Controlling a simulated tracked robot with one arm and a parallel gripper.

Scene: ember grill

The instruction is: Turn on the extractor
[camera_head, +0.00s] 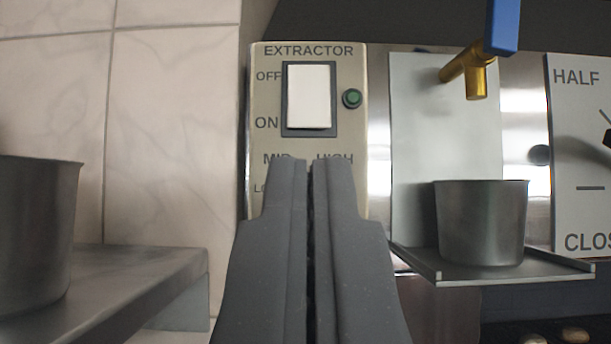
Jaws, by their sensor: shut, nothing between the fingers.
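The extractor panel (356,70) is a beige plate straight ahead, marked EXTRACTOR, OFF at the top and ON below. Its white rocker switch (309,97) sits in a dark frame. Which way the rocker is tilted I cannot tell. A round green lamp or button (352,98) is to its right and looks dark. My gripper (309,163) is shut and empty, with its fingertips below the switch in the picture. The fingers cover the lower part of the panel, where MID, HIGH and part of another label show. No contact with the panel is visible.
A metal pot (480,222) stands on a small shelf (437,267) at the right, under a brass tap with a blue handle (502,27). A HALF/CLOSE dial panel (577,160) is at the far right. Another pot (35,232) stands on a metal ledge (150,272) at the left.

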